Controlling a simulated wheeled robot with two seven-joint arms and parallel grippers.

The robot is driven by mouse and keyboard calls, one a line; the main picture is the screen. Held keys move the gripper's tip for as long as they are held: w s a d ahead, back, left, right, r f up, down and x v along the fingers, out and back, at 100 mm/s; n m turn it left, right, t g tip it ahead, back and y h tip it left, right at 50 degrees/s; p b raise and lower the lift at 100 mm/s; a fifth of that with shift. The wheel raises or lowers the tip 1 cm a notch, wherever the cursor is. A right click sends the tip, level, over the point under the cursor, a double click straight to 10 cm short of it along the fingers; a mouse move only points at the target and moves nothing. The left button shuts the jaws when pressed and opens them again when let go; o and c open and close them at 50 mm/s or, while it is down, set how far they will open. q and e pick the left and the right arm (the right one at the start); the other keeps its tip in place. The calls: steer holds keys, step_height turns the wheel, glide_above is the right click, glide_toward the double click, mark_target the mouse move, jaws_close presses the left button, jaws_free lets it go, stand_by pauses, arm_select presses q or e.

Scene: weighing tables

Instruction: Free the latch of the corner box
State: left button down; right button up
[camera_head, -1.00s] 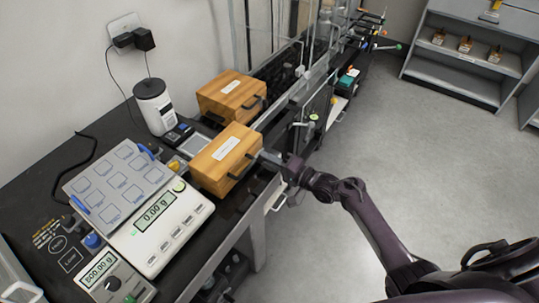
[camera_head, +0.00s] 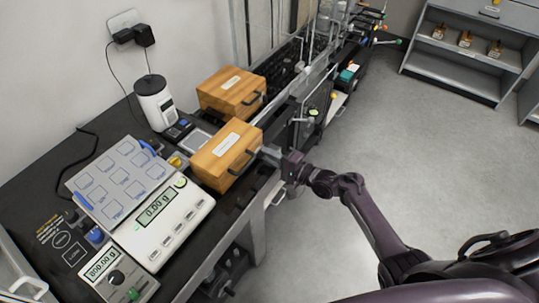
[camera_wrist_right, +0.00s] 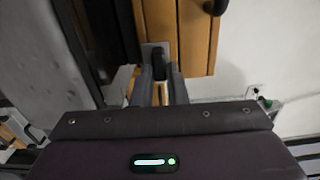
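Two labelled wooden boxes with black handles stand on the dark bench, a front one (camera_head: 210,165) and a back one (camera_head: 218,92); I cannot tell which is the corner box. My right gripper (camera_head: 266,152) is at the front box's right-hand side, near its handle (camera_head: 240,161). In the right wrist view the two grey fingers (camera_wrist_right: 161,82) point at a wooden face (camera_wrist_right: 183,35), with a small black latch-like part (camera_wrist_right: 158,60) on a metal plate between their tips. Whether they grip it is unclear. My left gripper is not in view.
A white balance (camera_head: 166,222) with a card of marked squares (camera_head: 118,182), a smaller meter (camera_head: 115,277) and a white canister (camera_head: 154,104) stand left of the boxes. Glassware and racks crowd the bench beyond. The floor (camera_head: 440,150) at right is clear.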

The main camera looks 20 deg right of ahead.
steer(key=o, duration=0.5)
steer(key=shift+c, duration=0.2)
steer(key=v, duration=0.7)
steer(key=shift+s+d, duration=0.25)
